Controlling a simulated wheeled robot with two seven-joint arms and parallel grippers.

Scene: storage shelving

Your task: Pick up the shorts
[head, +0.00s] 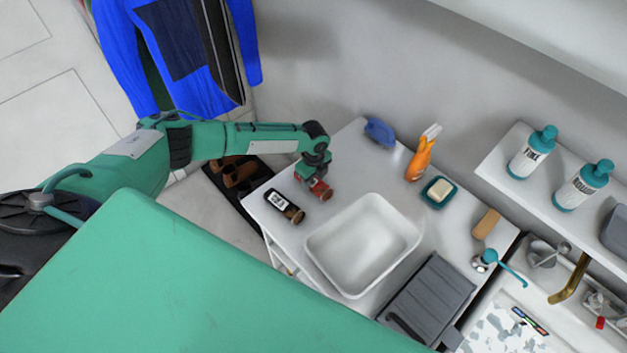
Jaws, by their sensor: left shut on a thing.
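I cannot make out any shorts in the head view. My left gripper (313,180) reaches over the back left part of a white table (336,150). It points down and is shut on a small reddish-brown thing (321,190), which is partly hidden by the gripper. I cannot tell if this thing touches the tabletop. My right gripper is not in view.
A dark bottle (285,206) lies beside the gripper. A white basin (364,244), blue item (380,132), orange spray bottle (422,155), soap dish (439,192) and grey box (428,297) crowd the table. Blue clothing (188,100) hangs at left; a shelf (520,205) holds bottles.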

